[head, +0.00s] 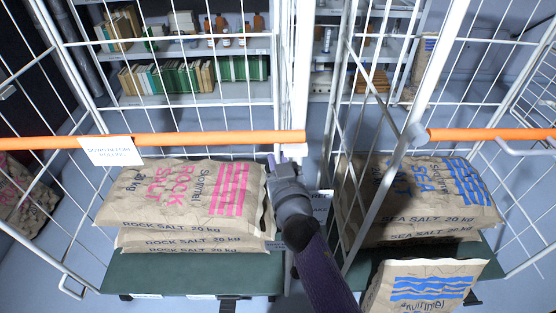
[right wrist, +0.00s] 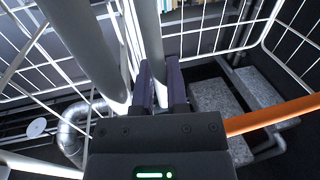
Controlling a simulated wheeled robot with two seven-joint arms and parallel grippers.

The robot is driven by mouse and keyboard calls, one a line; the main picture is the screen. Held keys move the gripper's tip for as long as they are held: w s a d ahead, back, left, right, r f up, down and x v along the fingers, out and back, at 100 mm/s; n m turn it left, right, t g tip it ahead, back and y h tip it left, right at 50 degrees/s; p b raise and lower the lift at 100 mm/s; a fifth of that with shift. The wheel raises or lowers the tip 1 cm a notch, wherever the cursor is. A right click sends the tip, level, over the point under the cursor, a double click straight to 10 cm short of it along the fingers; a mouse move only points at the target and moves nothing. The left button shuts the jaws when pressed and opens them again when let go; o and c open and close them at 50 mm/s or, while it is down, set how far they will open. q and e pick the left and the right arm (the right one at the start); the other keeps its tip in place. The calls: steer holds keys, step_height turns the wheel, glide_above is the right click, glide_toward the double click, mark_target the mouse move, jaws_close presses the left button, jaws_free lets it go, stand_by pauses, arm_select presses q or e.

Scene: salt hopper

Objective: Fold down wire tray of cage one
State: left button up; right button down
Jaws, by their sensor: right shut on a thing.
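The left cage, with a white wire frame (head: 66,45), holds stacked brown rock salt sacks (head: 190,195) on a green base (head: 180,272). The right cage holds sea salt sacks (head: 420,200). I cannot tell which wire panel is the tray, nor which cage is number one. My right gripper (head: 285,160) is between the cages, just below the end of the left orange bar (head: 215,138). In the right wrist view, its dark fingers (right wrist: 162,85) are closed about a pale upright tube (right wrist: 148,35). Its exact grip is partly hidden. My left gripper is not in view.
Another orange bar (head: 490,134) crosses the right cage. A white paper sign (head: 110,151) hangs on the left bar. A sea salt sack (head: 425,285) stands at the front right. Shelves (head: 190,52) with books and bottles are behind. Bare floor (head: 65,245) shows at left.

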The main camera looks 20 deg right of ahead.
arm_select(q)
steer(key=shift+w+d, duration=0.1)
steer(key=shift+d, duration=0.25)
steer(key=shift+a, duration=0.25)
arm_select(e)
steer(key=shift+f, duration=0.1)
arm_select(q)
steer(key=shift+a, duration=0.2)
